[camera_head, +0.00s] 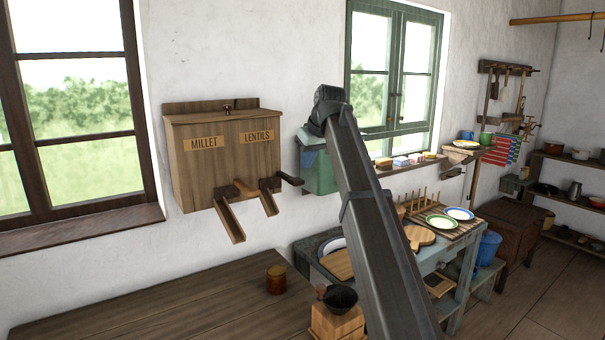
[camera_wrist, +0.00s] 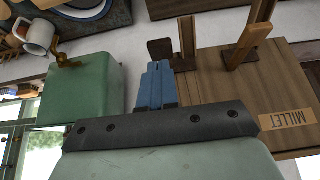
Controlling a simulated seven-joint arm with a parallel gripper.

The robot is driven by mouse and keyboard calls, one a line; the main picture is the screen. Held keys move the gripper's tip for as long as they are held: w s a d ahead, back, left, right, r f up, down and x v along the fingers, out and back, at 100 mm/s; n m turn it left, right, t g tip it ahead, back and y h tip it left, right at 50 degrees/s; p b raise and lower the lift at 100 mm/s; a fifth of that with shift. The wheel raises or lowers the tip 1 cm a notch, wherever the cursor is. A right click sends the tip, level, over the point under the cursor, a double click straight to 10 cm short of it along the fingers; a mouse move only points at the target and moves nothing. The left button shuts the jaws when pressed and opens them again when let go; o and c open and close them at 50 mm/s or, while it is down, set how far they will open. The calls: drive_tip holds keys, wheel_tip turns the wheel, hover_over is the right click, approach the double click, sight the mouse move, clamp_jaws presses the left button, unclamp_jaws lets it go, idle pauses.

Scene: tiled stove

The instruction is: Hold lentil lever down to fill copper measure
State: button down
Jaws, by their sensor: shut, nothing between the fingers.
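A wooden dispenser box (camera_head: 225,165) hangs on the wall, labelled MILLET and LENTILS. The lentil chute (camera_head: 269,202) slopes out below the LENTILS label. A dark lever end (camera_head: 290,179) sticks out to its right. In the wrist view, my gripper (camera_wrist: 158,66) is shut and empty, its blue fingertips close to the dark lever paddle (camera_wrist: 160,49); I cannot tell whether they touch. My gripper is hidden behind my arm in the head view. A small orange-brown pot (camera_head: 276,279) stands on the table, apart from the chutes; I cannot tell whether it is the copper measure.
The millet chute (camera_head: 230,221) is left of the lentil one. A green tank (camera_head: 319,172) with a brass tap (camera_wrist: 66,61) is close on the right. A grinder (camera_head: 337,322) stands at the front of the wooden table (camera_head: 150,305); the table's left part is bare.

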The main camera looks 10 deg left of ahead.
drive_tip(key=shift+v, duration=2.1)
